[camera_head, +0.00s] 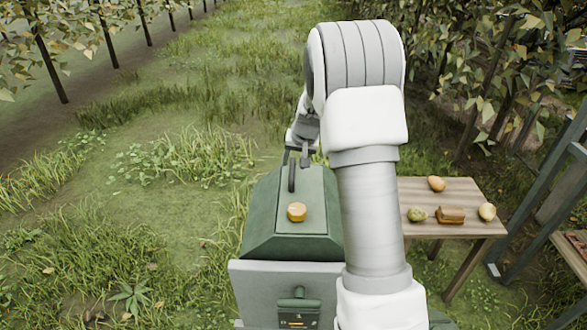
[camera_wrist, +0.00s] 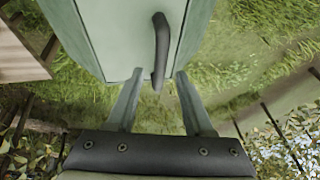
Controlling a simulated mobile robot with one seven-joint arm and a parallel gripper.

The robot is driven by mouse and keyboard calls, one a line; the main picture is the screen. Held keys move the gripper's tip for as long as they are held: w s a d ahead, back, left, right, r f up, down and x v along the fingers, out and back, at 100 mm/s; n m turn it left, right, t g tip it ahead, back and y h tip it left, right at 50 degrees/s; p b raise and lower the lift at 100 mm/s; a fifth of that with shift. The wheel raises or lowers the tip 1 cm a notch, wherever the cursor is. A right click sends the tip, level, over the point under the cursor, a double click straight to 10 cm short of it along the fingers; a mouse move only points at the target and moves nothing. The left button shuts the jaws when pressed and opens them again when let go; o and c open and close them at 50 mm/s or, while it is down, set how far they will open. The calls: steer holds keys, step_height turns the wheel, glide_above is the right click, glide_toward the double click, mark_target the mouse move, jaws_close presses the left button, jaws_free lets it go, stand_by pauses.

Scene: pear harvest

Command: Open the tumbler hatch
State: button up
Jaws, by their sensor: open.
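The tumbler (camera_head: 262,215) is a green box with sloping sides, in the middle of the head view. Its hatch (camera_head: 314,190) is a panel on top that looks flush with the body; it fills the upper middle of the wrist view (camera_wrist: 115,35). A dark curved handle (camera_head: 291,176) stands on the hatch. In the wrist view the handle (camera_wrist: 161,45) runs down between my fingertips, with no clear contact. My gripper (camera_head: 300,155) is open at the handle, and both fingers show in the wrist view (camera_wrist: 160,74).
A yellow round knob (camera_head: 297,212) sits on the near part of the tumbler. A grey panel with a small display (camera_head: 298,318) is in front. A wooden table (camera_head: 450,192) with several fruits and a brown block (camera_head: 451,215) stands to the right. Grass lies open on the left.

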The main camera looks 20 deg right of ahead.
steer(key=shift+x, duration=1.2)
jaws_close()
stand_by(0.6)
